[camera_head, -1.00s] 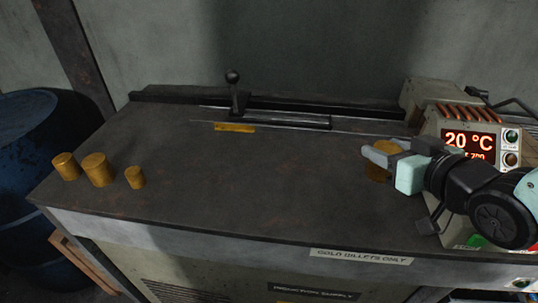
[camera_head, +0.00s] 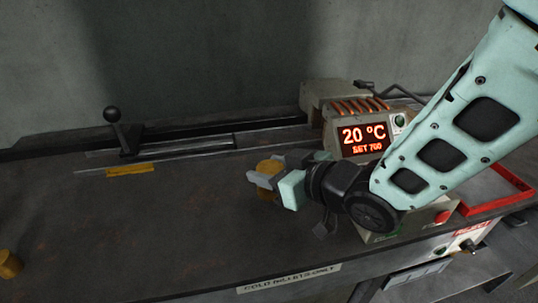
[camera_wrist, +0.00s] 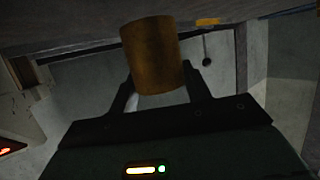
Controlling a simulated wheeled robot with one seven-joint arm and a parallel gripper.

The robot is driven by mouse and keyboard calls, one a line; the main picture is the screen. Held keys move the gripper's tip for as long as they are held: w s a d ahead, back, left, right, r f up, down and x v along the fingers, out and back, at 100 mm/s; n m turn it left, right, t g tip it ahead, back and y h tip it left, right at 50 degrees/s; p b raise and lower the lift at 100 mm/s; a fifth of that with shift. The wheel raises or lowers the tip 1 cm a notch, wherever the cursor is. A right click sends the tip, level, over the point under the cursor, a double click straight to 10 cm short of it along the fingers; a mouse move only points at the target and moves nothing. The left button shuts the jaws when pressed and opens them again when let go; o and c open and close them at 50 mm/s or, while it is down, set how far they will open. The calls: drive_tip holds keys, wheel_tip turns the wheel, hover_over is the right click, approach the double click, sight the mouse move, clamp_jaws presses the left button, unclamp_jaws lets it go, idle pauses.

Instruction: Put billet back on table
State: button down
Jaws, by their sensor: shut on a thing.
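A brass-coloured cylindrical billet (camera_head: 268,168) is between the jaws of my gripper (camera_head: 272,181). The gripper is shut on it, just over the right-centre part of the dark table (camera_head: 180,220). In the wrist view the billet (camera_wrist: 154,55) sits between both fingers (camera_wrist: 160,88), and its far end is close to or at the table surface. I cannot tell whether it touches the table. Part of the billet is hidden by the fingers in the head view.
Another billet (camera_head: 9,264) stands at the table's left. A lever (camera_head: 120,130) and slide rail run along the back, with a yellow plate (camera_head: 130,169) before them. A red-edged tray (camera_head: 500,200) lies far right.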

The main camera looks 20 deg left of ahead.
drive_tip(key=shift+f, duration=2)
drive_tip(key=shift+f, duration=0.15)
drive_tip(key=c, duration=0.7)
unclamp_jaws()
drive_tip(key=shift+f, duration=0.1)
drive_tip(key=shift+o, duration=0.2)
